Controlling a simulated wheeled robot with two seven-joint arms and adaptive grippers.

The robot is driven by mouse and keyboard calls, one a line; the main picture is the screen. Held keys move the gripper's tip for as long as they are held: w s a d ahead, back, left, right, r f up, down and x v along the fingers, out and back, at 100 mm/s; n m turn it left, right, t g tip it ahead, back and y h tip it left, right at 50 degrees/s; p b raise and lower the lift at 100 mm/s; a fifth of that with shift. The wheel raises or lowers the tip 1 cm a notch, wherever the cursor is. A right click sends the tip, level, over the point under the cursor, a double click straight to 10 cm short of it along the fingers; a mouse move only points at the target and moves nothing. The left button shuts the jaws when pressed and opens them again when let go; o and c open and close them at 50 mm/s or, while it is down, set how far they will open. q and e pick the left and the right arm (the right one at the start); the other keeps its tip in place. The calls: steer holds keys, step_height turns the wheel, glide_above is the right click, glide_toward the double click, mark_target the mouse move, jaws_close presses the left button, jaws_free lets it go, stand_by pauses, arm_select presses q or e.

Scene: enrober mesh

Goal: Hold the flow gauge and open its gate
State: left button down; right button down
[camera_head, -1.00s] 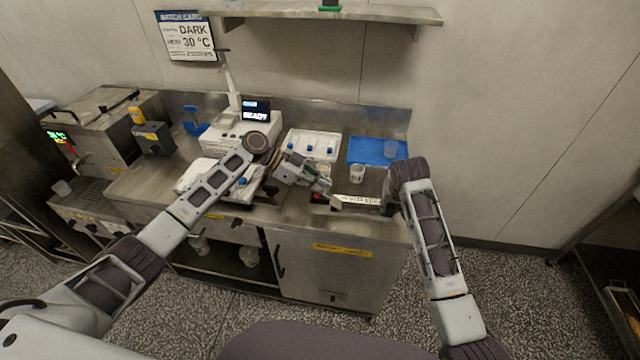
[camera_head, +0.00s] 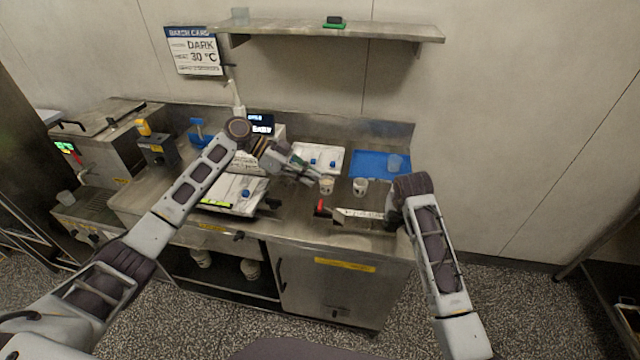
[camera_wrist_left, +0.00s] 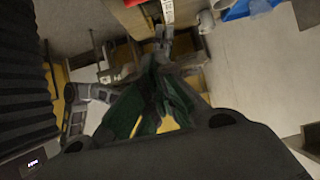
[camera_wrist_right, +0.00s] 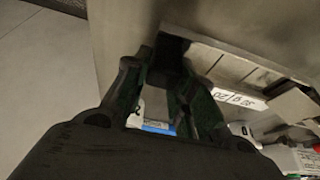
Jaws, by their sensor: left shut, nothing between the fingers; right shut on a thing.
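The flow gauge (camera_head: 358,213) is a metal piece with a white printed scale and a red tab (camera_head: 320,207) at its left end. It is over the front right of the steel counter. My right gripper (camera_head: 388,213) is shut on its right end. In the right wrist view the fingers (camera_wrist_right: 165,85) close on a dark part beside the scale (camera_wrist_right: 238,98). My left gripper (camera_head: 316,180) is shut and empty, behind and above the red tab, apart from it. The left wrist view shows its closed fingers (camera_wrist_left: 155,95). I cannot tell whether the gate is open.
Two white cups (camera_head: 327,186) (camera_head: 360,186) stand just behind the gauge. A blue tray (camera_head: 372,163) with a clear cup is at the back right.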

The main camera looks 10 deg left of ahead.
arm_select(q)
steer(key=shift+v, duration=1.4)
steer(key=shift+d+r, duration=0.1)
arm_select(e)
steer(key=c, duration=1.1)
jaws_free()
steer(key=shift+r, duration=0.15)
steer(key=v, duration=1.1)
steer(key=shift+s+r, duration=0.15)
steer(key=shift+r, duration=0.2)
